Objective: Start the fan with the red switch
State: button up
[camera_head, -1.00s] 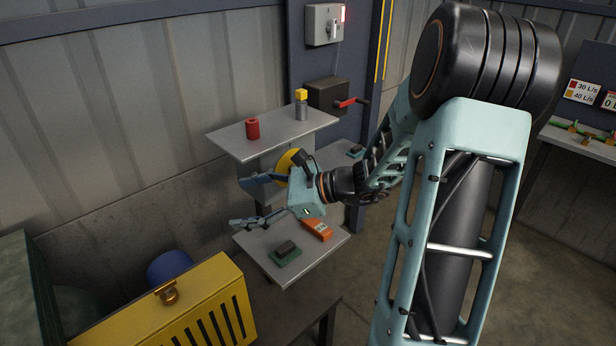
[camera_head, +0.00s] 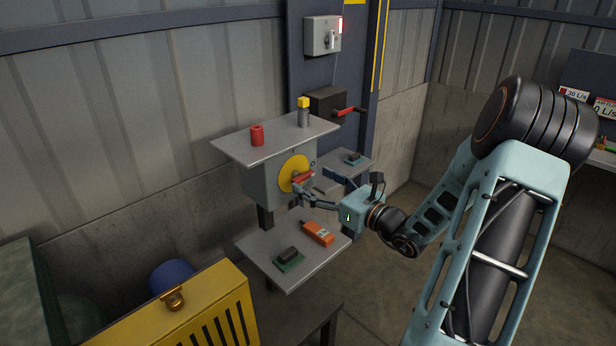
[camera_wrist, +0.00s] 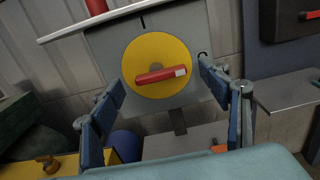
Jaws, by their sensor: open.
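The red switch (camera_wrist: 162,75) is a red bar handle with a pale end, set across a yellow disc (camera_wrist: 140,55) on the front of a grey box (camera_wrist: 104,44). In the wrist view the bar lies nearly level, its right end slightly higher, and a black mark is on the box above the disc. The switch also shows in the head view (camera_head: 303,178). My gripper (camera_wrist: 166,108) is open, with one blue finger at lower left and one at right of the disc. It is in front of the switch; contact cannot be told. No fan is recognisable.
A red cylinder (camera_head: 257,135) and a grey post with a yellow top (camera_head: 303,114) stand on the shelf above the box. An orange device (camera_head: 317,233) and a dark-topped green block (camera_head: 289,258) lie below. A red-handled crank box (camera_head: 328,103) is behind.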

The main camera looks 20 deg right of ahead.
aim_at(301, 176)
jog(key=shift+x, duration=1.4)
jog(key=shift+c, duration=0.7)
jog(key=c, duration=1)
